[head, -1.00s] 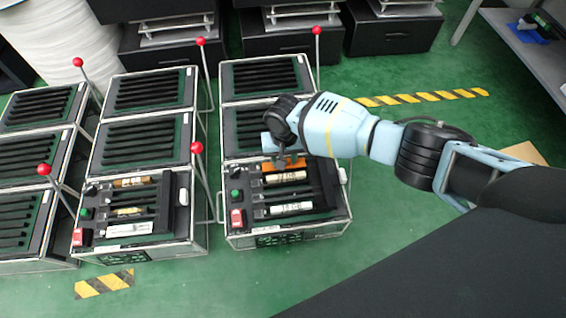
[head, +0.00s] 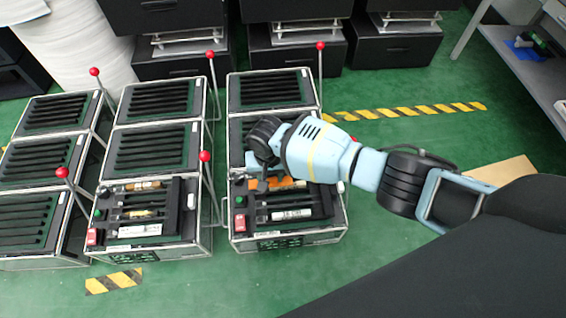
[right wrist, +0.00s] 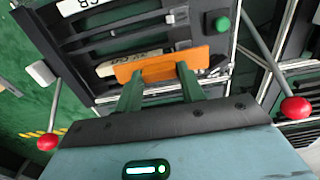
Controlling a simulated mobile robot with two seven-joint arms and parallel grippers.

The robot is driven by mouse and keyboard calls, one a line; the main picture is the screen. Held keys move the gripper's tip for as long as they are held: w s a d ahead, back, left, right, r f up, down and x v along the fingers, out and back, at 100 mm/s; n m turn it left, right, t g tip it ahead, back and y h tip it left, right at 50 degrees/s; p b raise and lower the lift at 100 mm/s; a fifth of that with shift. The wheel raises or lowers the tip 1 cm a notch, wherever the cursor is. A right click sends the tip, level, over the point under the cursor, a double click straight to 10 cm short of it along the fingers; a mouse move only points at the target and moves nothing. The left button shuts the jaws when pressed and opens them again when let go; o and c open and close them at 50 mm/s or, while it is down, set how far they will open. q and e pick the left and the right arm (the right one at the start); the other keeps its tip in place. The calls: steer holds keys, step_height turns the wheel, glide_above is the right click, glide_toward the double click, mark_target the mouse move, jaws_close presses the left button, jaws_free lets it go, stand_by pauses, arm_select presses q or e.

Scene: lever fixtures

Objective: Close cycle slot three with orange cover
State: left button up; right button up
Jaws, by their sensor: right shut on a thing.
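My right gripper (head: 264,178) is over the back part of the right-hand front fixture (head: 290,237). It is shut on the orange cover (right wrist: 165,64), a flat bar between the two green fingers (right wrist: 158,82) in the right wrist view. In the head view the orange cover (head: 276,184) shows in part below the hand. It lies across a pale labelled cylinder (right wrist: 118,68) in one slot and hides part of it. I cannot tell whether the cover touches the cylinder. My left gripper is not in view.
The fixture has a green button (head: 239,201) and a red switch (head: 240,222) at its left. A similar loaded fixture (head: 150,250) stands to the left. Red-knobbed levers (head: 205,156) rise between the rows. Green floor is clear in front.

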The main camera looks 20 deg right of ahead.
steer(key=s+a+p, duration=0.2)
steer(key=s+a, duration=0.2)
steer(key=a, duration=0.4)
steer(key=w+d+r, duration=0.1)
steer(key=d+r, duration=0.2)
steer(key=r, duration=0.6)
steer(key=w+d+r, duration=0.2)
steer(key=d+r, duration=0.1)
steer(key=r, duration=0.7)
steer(key=s+d+r+n, duration=0.1)
steer(key=s+d+r, duration=0.4)
steer(key=s+r, duration=0.2)
steer(key=s+d+r+n, duration=0.2)
steer(key=s+d+r, duration=0.4)
steer(key=r, duration=0.3)
steer(key=shift+s+r, duration=0.3)
steer(key=shift+s, duration=0.5)
